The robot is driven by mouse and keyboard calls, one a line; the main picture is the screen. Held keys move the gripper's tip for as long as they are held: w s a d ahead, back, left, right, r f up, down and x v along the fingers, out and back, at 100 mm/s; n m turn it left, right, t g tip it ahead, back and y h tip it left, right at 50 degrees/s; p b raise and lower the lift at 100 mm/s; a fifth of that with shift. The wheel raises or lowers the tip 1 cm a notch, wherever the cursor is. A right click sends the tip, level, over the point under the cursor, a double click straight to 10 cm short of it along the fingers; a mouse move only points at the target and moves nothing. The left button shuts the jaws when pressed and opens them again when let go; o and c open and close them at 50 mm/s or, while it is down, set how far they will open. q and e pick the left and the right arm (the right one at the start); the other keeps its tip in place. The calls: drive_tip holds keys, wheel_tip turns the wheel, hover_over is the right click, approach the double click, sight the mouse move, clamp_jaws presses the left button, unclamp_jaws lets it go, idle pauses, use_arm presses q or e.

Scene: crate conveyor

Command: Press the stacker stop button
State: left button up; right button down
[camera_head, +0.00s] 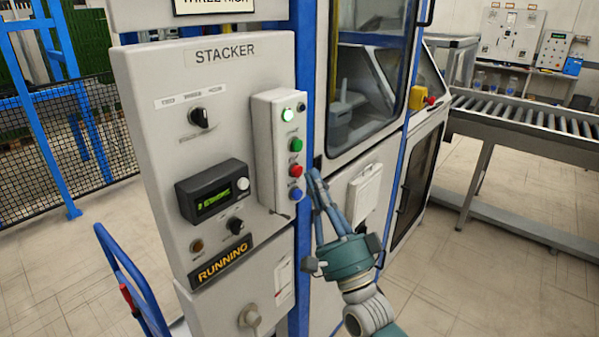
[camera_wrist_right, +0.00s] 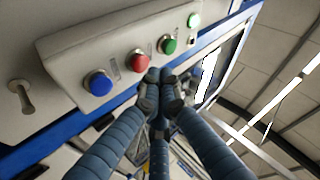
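The grey STACKER panel (camera_head: 150,100) carries a raised white button box (camera_head: 263,150). From top to bottom the box has a lit green lamp (camera_head: 288,114), a green button (camera_head: 296,145), a red button (camera_head: 296,172) and a blue button (camera_head: 296,194). My right gripper (camera_head: 313,174) is just right of the box, at about the red button's height, its fingers pointing up. In the right wrist view its fingertips (camera_wrist_right: 162,84) are drawn together, empty, beside the red button (camera_wrist_right: 138,61); they do not cover it. Contact cannot be told. My left gripper is not in view.
The panel has a selector knob (camera_head: 201,117), a small display (camera_head: 214,191) and a RUNNING label (camera_head: 220,262). A blue-framed machine (camera_head: 365,110) stands right behind the box. A roller conveyor (camera_head: 530,118) is at the right. Floor in front of it is clear.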

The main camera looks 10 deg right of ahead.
drive_tip(key=shift+w+a, duration=0.3)
drive_tip(key=shift+w, duration=0.05)
drive_tip(key=shift+w+a+b, duration=0.2)
drive_tip(key=shift+w+b, duration=0.1)
drive_tip(key=shift+b, duration=0.05)
idle(0.9)
drive_tip(key=shift+s+d, duration=0.1)
drive_tip(key=shift+s, duration=0.05)
drive_tip(key=shift+s+d, duration=0.35)
drive_tip(key=shift+s, duration=0.2)
drive_tip(key=s+d, duration=0.1)
drive_tip(key=s, duration=0.1)
drive_tip(key=s+d+p, duration=0.1)
drive_tip(key=s+d, duration=0.1)
idle(0.6)
drive_tip(key=shift+w, duration=0.1)
idle(0.3)
